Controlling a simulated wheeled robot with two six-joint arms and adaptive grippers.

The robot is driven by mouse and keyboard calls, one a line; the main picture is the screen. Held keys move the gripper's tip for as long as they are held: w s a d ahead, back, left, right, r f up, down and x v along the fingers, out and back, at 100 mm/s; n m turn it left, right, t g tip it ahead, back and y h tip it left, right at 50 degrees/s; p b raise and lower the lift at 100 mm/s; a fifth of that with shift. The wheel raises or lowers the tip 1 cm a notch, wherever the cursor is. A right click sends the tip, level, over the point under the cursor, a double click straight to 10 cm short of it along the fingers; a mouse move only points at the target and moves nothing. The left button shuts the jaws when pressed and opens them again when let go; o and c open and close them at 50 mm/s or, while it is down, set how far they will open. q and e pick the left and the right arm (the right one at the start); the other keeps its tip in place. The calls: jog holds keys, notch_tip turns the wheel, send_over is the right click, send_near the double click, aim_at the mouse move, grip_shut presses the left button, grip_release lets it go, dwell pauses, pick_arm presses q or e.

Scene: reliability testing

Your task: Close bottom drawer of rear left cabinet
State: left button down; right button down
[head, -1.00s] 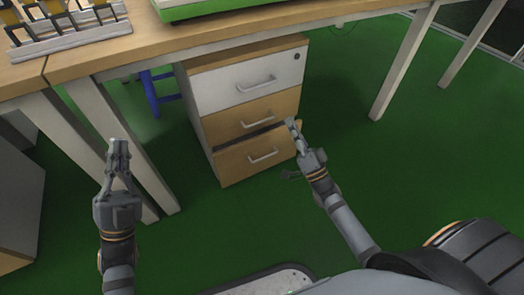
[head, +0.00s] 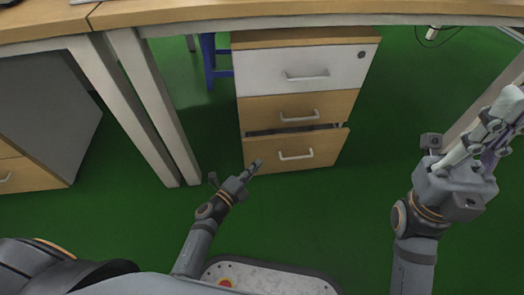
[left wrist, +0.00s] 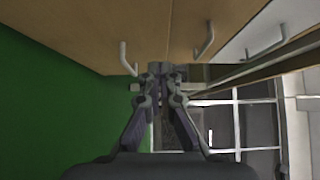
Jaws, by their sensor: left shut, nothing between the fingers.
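The cabinet (head: 305,68) under the desk has a white top drawer and wooden middle and bottom drawers. The bottom drawer (head: 318,148) stands a little out, with a dark gap above its front. Its handle (head: 296,155) is in the middle of the front. My left gripper (head: 256,165) is shut and empty at the left edge of the bottom drawer's front; contact cannot be told. In the left wrist view its fingertips (left wrist: 161,72) are together near the drawer fronts (left wrist: 95,28). My right gripper (head: 505,115) is raised at the right, away from the cabinet; its finger gap is unclear.
The desk top (head: 210,14) spans above the cabinet. Pale desk legs (head: 150,100) stand left of it. Another grey-sided cabinet (head: 50,105) is at the far left. The green floor (head: 300,215) before the drawers is clear.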

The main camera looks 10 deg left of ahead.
aim_at(254, 142)
pick_arm(q)
jog(key=w, duration=0.2)
jog(key=w+b, duration=0.1)
jog(key=w, duration=0.1)
jog(key=w+b, duration=0.1)
jog(key=w, duration=0.1)
jog(key=shift+w+d+f, duration=0.1)
jog(key=shift+w+d, duration=0.25)
jog(key=shift+w+a+b, duration=0.1)
jog(key=shift+w+b, duration=0.2)
jog(key=shift+w, duration=0.2)
jog(key=w, duration=0.2)
jog(key=w+a, duration=0.1)
jog(key=shift+w+a, duration=0.15)
jog(key=shift+w, duration=0.25)
jog(key=shift+w+a+r, duration=0.15)
jog(key=shift+w+r, duration=0.05)
jog(key=shift+r, duration=0.1)
